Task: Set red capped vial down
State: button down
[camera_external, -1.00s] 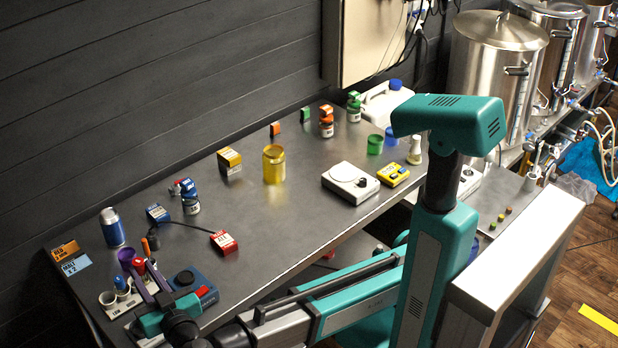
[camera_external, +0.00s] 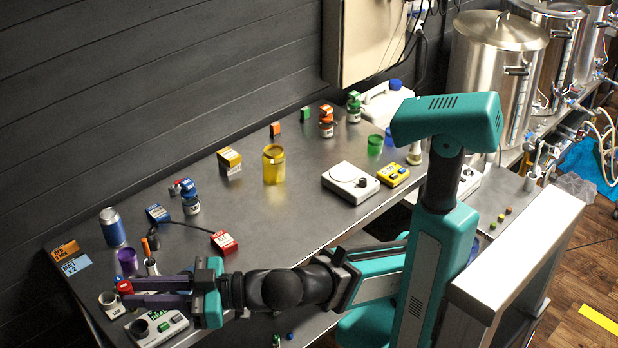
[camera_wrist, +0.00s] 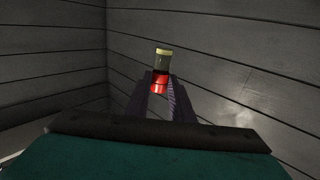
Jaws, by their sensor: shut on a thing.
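My gripper (camera_external: 128,292) reaches left over the near left corner of the steel bench, with its two long dark purple fingers roughly level. It is shut on the red capped vial (camera_external: 124,286), whose red cap shows at the fingertips. In the wrist view, the vial (camera_wrist: 162,65) sits between the fingertips (camera_wrist: 161,90), its red part nearer and its clear, pale-ended part farther away. The vial's lower part is hidden in the external view, and I cannot tell its exact height above the bench.
A red box (camera_external: 223,243) lies to the right. The bench middle (camera_external: 270,215) is mostly clear.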

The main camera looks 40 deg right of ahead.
jog(key=s+a+r+n+g+y, duration=0.1)
jog(key=s+r+n+g+y, duration=0.3)
jog(key=s+r+n+g, duration=0.2)
jog(key=s+r+g, duration=0.2)
jog(key=s+r, duration=0.1)
jog(key=shift+s+a+r, duration=0.2)
jog(key=shift+s+a, duration=0.15)
jog(key=shift+s, duration=0.05)
jog(key=shift+w, duration=0.1)
jog(key=w+d+m+t+h, duration=0.1)
jog(key=w+d+m+t, duration=0.2)
jog(key=w, duration=0.9)
jog(key=w+d+m+t+h, duration=0.1)
jog(key=w+d+t, duration=0.3)
jog(key=w, duration=0.7)
jog(key=w+d+m+t+h, duration=0.3)
jog(key=w+d+m+h, duration=0.1)
jog(key=w+d, duration=1.2)
jog(key=shift+w, duration=0.55)
jog(key=shift+d, duration=0.1)
